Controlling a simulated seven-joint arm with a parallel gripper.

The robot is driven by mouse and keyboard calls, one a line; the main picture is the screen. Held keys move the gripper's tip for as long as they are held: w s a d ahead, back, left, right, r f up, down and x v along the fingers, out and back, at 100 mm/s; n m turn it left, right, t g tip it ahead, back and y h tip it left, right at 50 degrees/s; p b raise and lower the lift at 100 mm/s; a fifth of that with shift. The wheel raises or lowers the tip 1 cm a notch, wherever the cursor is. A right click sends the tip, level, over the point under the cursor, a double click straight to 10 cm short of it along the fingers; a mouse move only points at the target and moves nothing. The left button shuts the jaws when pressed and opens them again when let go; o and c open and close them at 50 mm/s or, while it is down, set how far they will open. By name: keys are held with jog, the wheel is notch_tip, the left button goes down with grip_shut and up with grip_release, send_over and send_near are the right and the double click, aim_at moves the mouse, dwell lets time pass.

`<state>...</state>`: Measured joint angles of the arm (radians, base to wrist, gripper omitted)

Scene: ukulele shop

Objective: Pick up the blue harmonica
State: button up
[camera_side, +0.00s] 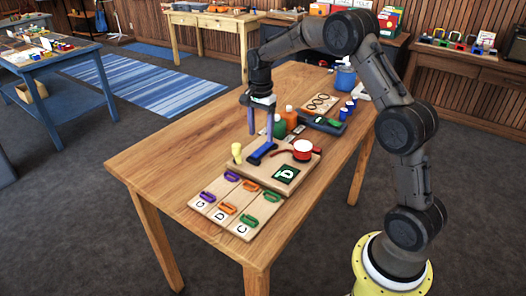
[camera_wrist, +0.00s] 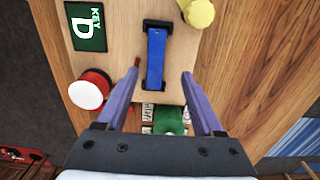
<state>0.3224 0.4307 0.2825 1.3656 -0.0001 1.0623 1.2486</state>
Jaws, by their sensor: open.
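The blue harmonica (camera_wrist: 156,58), with black ends, lies on a raised wooden board (camera_wrist: 122,40).
A red and white round object (camera_side: 303,149) and a yellow knobbed piece (camera_side: 236,152) stand close by on the board. Wooden letter strips (camera_side: 227,212) with purple, orange and green harmonicas lie in front. Green and orange bottles (camera_side: 291,117) stand behind. The table's left part is bare.

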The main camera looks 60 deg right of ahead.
aim_at(263, 148)
jog(key=f, duration=0.4)
jog(key=shift+s+f, duration=0.1)
jog(key=shift+s, duration=0.3)
jog(key=shift+f, duration=0.55)
grip_shut()
